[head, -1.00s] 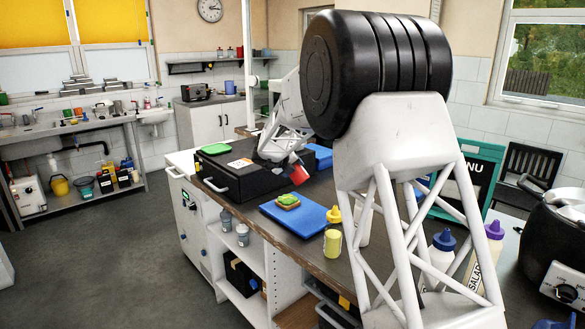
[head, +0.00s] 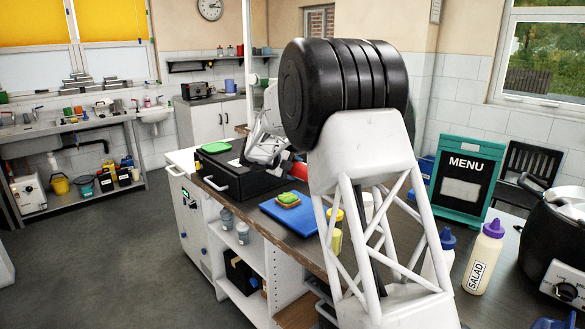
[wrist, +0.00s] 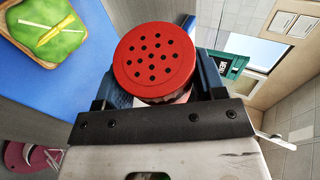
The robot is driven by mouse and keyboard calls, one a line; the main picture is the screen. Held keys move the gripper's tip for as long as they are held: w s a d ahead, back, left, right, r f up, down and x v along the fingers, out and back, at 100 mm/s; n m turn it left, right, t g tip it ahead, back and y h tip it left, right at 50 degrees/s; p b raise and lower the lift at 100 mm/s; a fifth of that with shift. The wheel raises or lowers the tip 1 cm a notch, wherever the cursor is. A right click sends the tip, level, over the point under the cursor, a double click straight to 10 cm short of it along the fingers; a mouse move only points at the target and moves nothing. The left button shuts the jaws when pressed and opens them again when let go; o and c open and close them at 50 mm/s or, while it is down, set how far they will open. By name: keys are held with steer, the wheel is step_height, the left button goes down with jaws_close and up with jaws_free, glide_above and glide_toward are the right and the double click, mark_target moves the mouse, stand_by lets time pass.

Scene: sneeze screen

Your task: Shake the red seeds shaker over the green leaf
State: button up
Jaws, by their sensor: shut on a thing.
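The red seeds shaker (wrist: 153,62) is in the wrist view, its round lid with several holes facing the camera. My gripper (wrist: 156,80) is shut on it, with a dark finger on each side. In the head view only a bit of red shaker (head: 299,167) shows beside my arm, above the counter. The green leaf (wrist: 58,38) lies on a bread slice on the blue board (wrist: 88,75), with yellow strips on top. In the head view the leaf (head: 288,197) is in front of the shaker and lower; the shaker is apart from it.
A black case (head: 235,175) with a green item (head: 215,147) on it stands left of the board. A yellow-capped bottle (head: 336,216) is close to the board's right. A salad bottle (head: 484,258), menu sign (head: 466,180) and black pot (head: 556,235) stand further right.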

steer(key=shift+f+n+h, duration=0.2)
steer(key=shift+n+h, duration=0.6)
steer(key=shift+h, duration=0.1)
steer(key=shift+w+a+f+n+g+h, duration=0.1)
steer(key=shift+a+f+n+g+h, duration=0.1)
steer(key=shift+n+h, duration=0.35)
steer(key=shift+w+a+f+n+g+h, duration=0.1)
steer(key=shift+f+n+g+h, duration=0.1)
steer(key=shift+n+h, duration=0.35)
steer(key=n+h, duration=0.3)
steer(key=n, duration=0.1)
steer(key=shift+w+a+f+t, duration=0.2)
steer(key=shift+a+f+t, duration=0.15)
steer(key=shift+a+t, duration=0.05)
steer(key=shift+f, duration=1.75)
steer(key=shift+r, duration=0.1)
steer(key=shift+r, duration=1.65)
